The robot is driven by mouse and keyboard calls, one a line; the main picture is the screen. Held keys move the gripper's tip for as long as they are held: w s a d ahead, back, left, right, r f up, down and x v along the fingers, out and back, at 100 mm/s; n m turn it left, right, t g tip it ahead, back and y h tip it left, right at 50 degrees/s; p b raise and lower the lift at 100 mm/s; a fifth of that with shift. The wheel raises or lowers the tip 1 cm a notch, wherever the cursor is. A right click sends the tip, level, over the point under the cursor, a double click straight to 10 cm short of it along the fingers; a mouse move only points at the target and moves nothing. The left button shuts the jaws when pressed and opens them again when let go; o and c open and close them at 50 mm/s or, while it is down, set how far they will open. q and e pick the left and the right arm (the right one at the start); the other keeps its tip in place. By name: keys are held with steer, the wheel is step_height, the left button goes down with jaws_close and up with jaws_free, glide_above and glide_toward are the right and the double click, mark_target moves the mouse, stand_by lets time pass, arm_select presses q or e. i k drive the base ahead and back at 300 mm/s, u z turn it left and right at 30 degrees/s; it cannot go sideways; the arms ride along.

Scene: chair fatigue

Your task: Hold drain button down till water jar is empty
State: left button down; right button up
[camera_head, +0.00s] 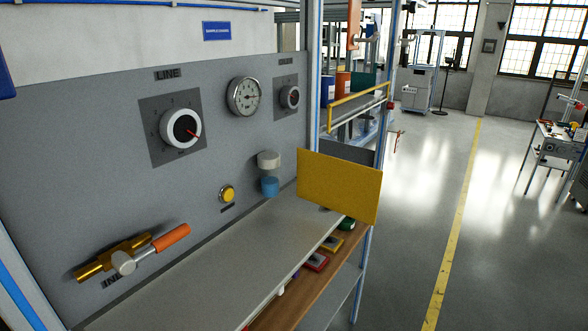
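I cannot read that label. To its right, a short cylinder (269,187), blue below and off-white on top, stands out from the panel; it may be the water jar. Its water level cannot be made out with certainty. Neither of my grippers is in view, and nothing touches the button.
A brass valve with an orange handle (171,237) juts out at lower left. A LINE dial (181,129), a gauge (243,96) and a smaller dial (290,97) sit above. A yellow plate (339,186) stands at the right of the grey shelf (200,276), which is clear.

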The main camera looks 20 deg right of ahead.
mark_target(228, 194)
steer(key=u, duration=3.45)
steer(key=k, duration=2.35)
steer(key=z, duration=1.7)
steer(key=i, duration=0.5)
steer(key=z, duration=0.05)
